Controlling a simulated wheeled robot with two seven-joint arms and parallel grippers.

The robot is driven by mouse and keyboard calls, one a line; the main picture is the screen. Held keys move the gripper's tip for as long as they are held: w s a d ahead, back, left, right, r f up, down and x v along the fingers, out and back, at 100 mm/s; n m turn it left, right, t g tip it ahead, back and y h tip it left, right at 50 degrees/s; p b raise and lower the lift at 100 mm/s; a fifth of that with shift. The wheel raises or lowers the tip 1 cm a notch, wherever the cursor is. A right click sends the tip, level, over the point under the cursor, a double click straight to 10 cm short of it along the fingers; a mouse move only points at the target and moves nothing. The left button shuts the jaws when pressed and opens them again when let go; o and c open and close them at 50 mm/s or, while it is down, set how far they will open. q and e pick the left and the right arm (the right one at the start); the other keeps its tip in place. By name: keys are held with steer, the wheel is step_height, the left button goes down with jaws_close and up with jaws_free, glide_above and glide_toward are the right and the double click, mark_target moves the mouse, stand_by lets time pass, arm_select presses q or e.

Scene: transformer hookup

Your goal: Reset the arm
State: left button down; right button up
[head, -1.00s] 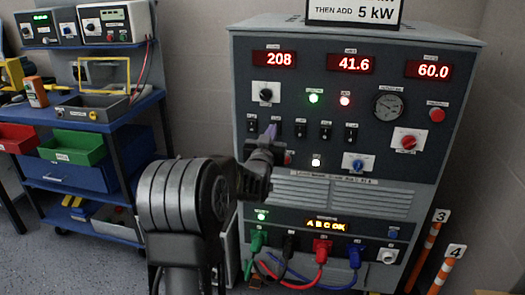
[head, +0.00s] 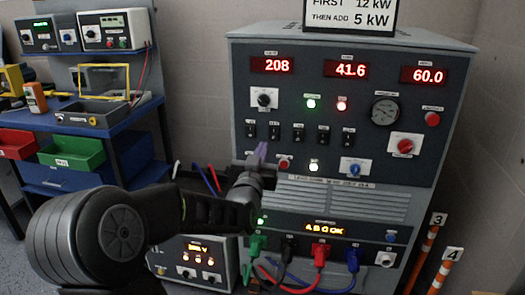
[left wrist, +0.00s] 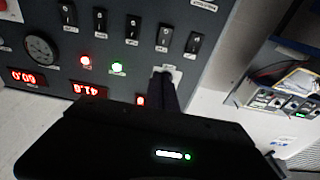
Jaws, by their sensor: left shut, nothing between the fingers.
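My left gripper (head: 262,152) is in front of the grey load bank cabinet (head: 340,190), just below its row of black switches (head: 298,134). Its fingers are closed together and nothing shows between them. In the left wrist view the shut fingers (left wrist: 165,90) point at the panel, which appears upside down, with the switches and lit lamps near. I cannot tell whether the fingertips touch the panel. My left arm (head: 120,235) comes in from the lower left. My right gripper is in neither view.
Green, black, red and blue plugs (head: 320,255) with cables sit at the cabinet's base. A smaller box with an orange display (head: 195,262) stands behind my arm. A blue cart (head: 85,150) with bins is at left. Orange-white posts (head: 440,270) stand at right.

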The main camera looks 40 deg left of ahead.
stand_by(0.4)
arm_select(q)
steer(key=d+f+m+g+h, duration=0.1)
steer(key=d+f+g+h, duration=0.35)
steer(key=d+f, duration=1)
steer(key=d+f+m+g+h, duration=0.25)
steer(key=d+f+h, duration=0.25)
steer(key=d+f, duration=0.95)
steer(key=s+d+f+m+g+h, duration=0.15)
steer(key=s+d+f+g, duration=0.25)
steer(key=s+d+f, duration=0.6)
steer(key=s+d+f+g+h, duration=0.35)
steer(key=s+d+f, duration=0.35)
steer(key=s+f, duration=0.65)
step_height(320, 180, up, 14)
steer(key=s+g+p, duration=0.1)
steer(key=p, duration=1.3)
